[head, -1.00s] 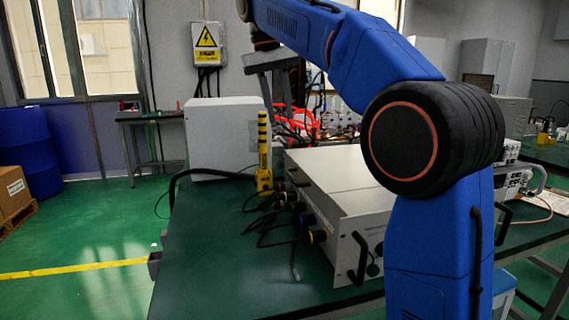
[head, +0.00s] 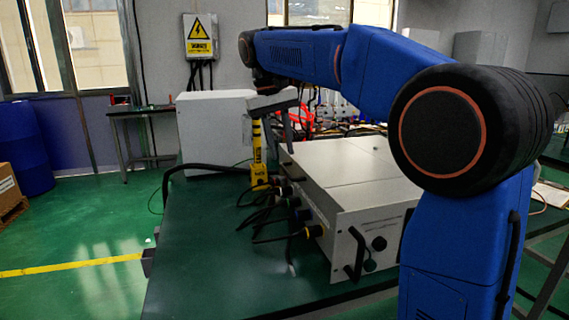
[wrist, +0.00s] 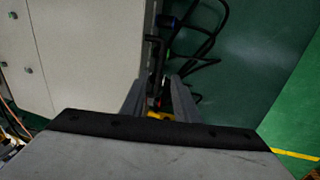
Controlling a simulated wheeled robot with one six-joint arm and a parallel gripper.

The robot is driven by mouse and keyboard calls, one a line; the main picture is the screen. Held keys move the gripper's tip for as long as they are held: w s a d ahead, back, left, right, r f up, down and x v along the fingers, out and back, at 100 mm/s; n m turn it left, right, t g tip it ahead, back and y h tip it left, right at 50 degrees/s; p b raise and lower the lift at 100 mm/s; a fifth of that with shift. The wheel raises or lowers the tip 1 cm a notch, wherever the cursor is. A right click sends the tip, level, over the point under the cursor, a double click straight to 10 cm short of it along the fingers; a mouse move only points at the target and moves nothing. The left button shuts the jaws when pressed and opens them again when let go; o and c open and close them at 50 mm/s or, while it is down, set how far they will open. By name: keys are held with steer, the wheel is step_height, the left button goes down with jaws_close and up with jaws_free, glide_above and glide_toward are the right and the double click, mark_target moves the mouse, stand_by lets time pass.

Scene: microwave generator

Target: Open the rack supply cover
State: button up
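The grey rack supply box (head: 362,228) lies on the green table in the head view, with a flat light top, black front handles and cables at its left side. Its pale top also fills the left of the wrist view (wrist: 85,60). I cannot tell which panel is the cover. My gripper (head: 288,140) points down near the box's far left corner, close to a yellow-and-black post (head: 257,150). In the wrist view its two grey fingers (wrist: 160,100) are apart, with something dark and yellow showing between them. I see no contact with the box.
Black cables (head: 268,213) spread over the table (head: 200,270) beside the box. A white case (head: 205,135) stands behind the post. Red and dark equipment clutters the back. The table's front left is clear.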

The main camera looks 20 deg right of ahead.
mark_target(286, 171)
steer(key=shift+d+f, duration=0.25)
steer(key=shift+f, duration=1.05)
steer(key=shift+d+f, duration=0.25)
steer(key=shift+f, duration=1)
jaws_close()
